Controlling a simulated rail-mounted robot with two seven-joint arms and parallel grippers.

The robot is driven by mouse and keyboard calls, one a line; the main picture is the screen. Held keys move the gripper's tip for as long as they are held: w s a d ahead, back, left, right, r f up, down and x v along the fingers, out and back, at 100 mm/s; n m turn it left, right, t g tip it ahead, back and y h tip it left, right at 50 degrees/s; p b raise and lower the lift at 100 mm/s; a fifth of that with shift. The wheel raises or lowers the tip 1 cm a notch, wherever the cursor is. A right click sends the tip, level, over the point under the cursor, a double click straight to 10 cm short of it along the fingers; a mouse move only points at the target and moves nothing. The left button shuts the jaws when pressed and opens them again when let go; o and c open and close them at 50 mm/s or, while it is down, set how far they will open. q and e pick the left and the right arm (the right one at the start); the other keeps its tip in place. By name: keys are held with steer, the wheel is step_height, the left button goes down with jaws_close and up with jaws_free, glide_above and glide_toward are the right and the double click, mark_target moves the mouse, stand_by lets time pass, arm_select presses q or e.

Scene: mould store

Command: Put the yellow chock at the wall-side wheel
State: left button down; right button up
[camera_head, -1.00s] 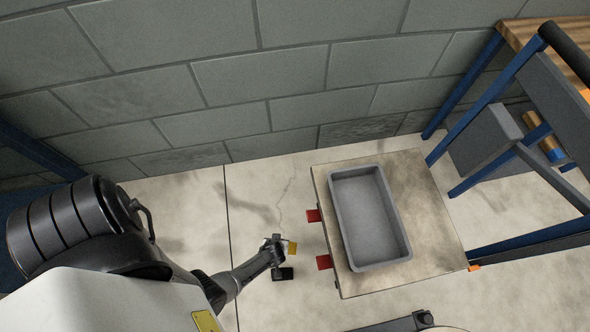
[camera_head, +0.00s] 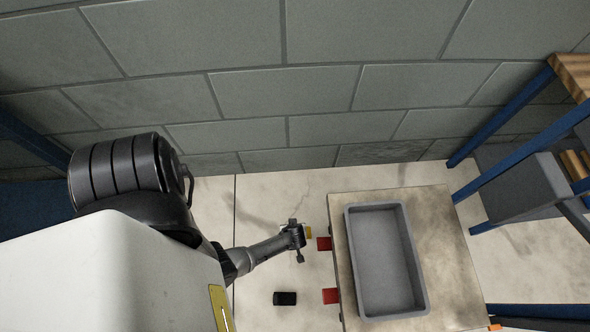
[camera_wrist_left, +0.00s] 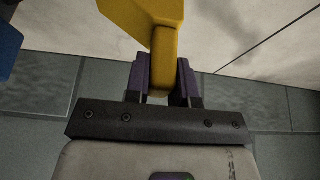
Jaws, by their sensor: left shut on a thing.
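The yellow chock (camera_head: 308,232) is between the fingers of my left gripper (camera_head: 302,236). In the left wrist view, the fingers are shut on a narrow part of the chock (camera_wrist_left: 150,20), and its wider body extends beyond them. The low trolley (camera_head: 345,230) stands to the right of the gripper. Two red blocks stick out at its left side: one nearer the wall (camera_head: 324,243), one farther from it (camera_head: 330,296). The chock is just left of the wall-side red block; I cannot tell whether they touch. The wheels are not clearly visible. My right gripper is out of view.
A grey tray (camera_head: 385,262) sits on the trolley. A small black object (camera_head: 285,298) lies on the floor below the gripper. The block wall (camera_head: 300,90) runs behind. Blue-framed shelving (camera_head: 520,115) stands at the right.

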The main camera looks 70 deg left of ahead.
arm_select(q)
steer(key=b+x, duration=0.2)
steer(key=x, duration=0.2)
steer(key=shift+w+a, duration=0.1)
steer(key=shift+a, duration=0.05)
steer(key=shift+f, duration=0.1)
steer(key=f+b, duration=0.1)
steer(key=d+f+b, duration=0.1)
steer(key=shift+f+b, duration=0.35)
steer(key=shift+f, duration=0.05)
steer(key=shift+a+f, duration=0.1)
steer(key=shift+f, duration=0.25)
steer(key=shift+a+r, duration=0.15)
steer(key=shift+a, duration=0.05)
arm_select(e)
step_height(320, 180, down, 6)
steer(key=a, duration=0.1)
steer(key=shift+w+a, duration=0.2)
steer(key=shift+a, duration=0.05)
arm_select(q)
steer(key=shift+d, duration=0.1)
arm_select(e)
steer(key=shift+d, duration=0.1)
